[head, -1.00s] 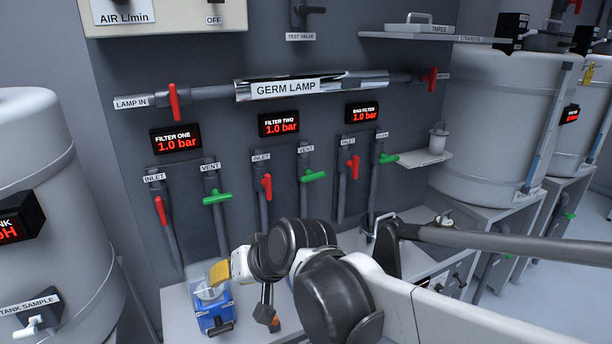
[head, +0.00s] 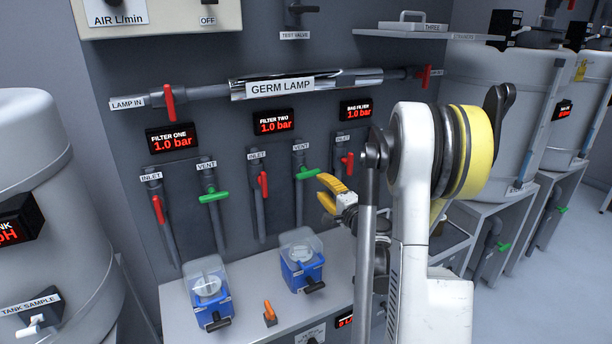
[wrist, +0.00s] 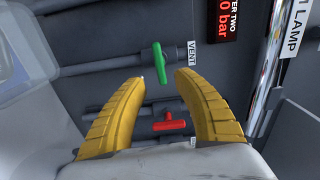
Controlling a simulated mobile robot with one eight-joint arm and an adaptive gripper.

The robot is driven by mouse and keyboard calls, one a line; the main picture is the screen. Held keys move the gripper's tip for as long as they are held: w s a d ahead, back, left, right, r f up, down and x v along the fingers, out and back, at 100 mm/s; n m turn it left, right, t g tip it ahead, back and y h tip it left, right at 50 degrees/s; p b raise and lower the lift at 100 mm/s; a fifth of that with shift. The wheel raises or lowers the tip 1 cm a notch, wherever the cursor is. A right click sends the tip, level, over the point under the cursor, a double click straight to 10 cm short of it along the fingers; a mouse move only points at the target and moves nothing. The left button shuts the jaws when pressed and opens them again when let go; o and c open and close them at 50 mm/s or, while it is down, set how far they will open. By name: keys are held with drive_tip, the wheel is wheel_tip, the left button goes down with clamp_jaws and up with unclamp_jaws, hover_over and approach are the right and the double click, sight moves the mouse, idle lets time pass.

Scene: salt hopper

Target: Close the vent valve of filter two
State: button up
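The filter two vent valve has a green handle (head: 307,172) on a grey pipe under the right side of the FILTER TWO display (head: 273,122), which reads 1.0 bar. The handle lies across its pipe. It also shows in the wrist view (wrist: 158,63), beside the VENT label (wrist: 191,53). My gripper (head: 326,190) is just right of and below the handle in the head view. I see no contact.
The red inlet handle (head: 263,185) of filter two is left of the vent, along its pipe. The filter one vent handle (head: 214,197) is green too. Two blue clear-topped units (head: 302,270) (head: 209,296) stand on the bench below. My arm hides the bag filter's vent.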

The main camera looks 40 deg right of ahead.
sight(310, 176)
drive_tip(key=b+x, duration=0.1)
drive_tip(key=x, duration=0.8)
drive_tip(key=shift+w+a+b, duration=0.1)
drive_tip(key=shift+b, duration=0.3)
clamp_jaws()
